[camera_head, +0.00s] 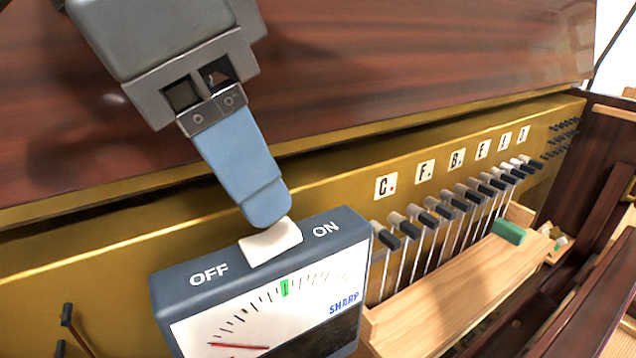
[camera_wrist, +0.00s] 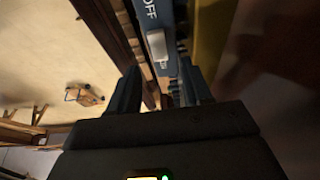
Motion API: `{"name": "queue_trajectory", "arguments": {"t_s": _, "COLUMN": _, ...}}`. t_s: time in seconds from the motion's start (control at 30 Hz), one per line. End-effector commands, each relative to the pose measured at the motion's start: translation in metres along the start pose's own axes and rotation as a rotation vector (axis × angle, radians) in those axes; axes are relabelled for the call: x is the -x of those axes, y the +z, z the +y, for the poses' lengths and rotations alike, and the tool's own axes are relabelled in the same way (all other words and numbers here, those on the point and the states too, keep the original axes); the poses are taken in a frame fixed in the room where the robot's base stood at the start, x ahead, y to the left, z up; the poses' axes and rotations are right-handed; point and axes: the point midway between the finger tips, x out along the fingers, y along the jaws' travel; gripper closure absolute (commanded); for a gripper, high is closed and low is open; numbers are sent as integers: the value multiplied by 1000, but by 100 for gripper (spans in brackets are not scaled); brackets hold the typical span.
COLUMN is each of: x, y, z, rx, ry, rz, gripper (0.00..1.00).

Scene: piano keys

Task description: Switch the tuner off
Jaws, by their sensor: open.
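The tuner (camera_head: 262,285) is a dark blue-grey box with a white dial, a red needle at the lower left and a green mark at the top. Its white rocker switch (camera_head: 270,241) sits on the top face between the OFF and ON labels; I cannot tell which way it is tipped. My gripper (camera_head: 265,205) points down over the switch. One blue finger shows in the head view, its tip at the switch's back edge; contact is unclear. In the wrist view, the switch (camera_wrist: 157,46) lies ahead of my gripper (camera_wrist: 158,70), whose two fingers are apart and empty.
A gold panel (camera_head: 110,249) runs behind the tuner, with a dark wooden board (camera_head: 340,60) above it. Rows of black and pale hammers (camera_head: 440,212) stand right of the tuner. A green block (camera_head: 509,232) lies on the wooden rail (camera_head: 455,290).

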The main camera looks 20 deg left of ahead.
Motion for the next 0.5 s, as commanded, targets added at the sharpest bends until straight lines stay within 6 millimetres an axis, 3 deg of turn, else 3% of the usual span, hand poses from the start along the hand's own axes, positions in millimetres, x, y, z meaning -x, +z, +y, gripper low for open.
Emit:
{"name": "queue_trajectory", "arguments": {"t_s": 0.2, "x": 25, "y": 0, "z": 0, "rx": -1, "ry": -1, "rz": 0, "gripper": 51}}
{"name": "queue_trajectory", "arguments": {"t_s": 0.5, "x": 29, "y": 0, "z": 0, "rx": 1, "ry": 1, "rz": 0, "gripper": 51}}
